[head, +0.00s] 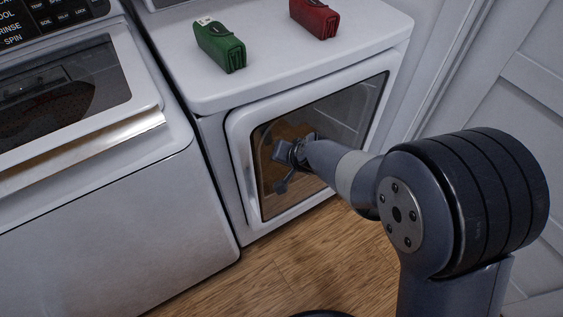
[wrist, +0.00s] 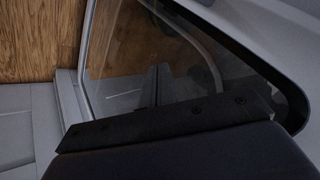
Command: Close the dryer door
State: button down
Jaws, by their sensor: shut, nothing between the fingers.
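The dryer door (head: 236,150) has a white rounded frame around a dark glass window. It lies at or close to the dryer's front; I cannot tell whether a narrow gap remains. The white dryer (head: 215,150) stands right of the washer. My gripper (head: 280,168) is shut and empty in front of the left part of the glass. In the wrist view, the gripper's fingers (wrist: 157,84) are together against the dark glass, with the pale door frame (wrist: 97,50) beyond. Whether the fingertips touch the glass is unclear.
White panelled doors (head: 510,80) are close at right. Wooden floor (head: 300,260) lies below the dryer.

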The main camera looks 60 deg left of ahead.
jog(key=s+d+r+p, duration=0.2)
jog(key=d+r, duration=0.3)
jog(key=r, duration=0.3)
jog(key=shift+s+d+p, duration=0.35)
jog(key=shift+s, duration=0.5)
jog(key=shift+f, duration=0.15)
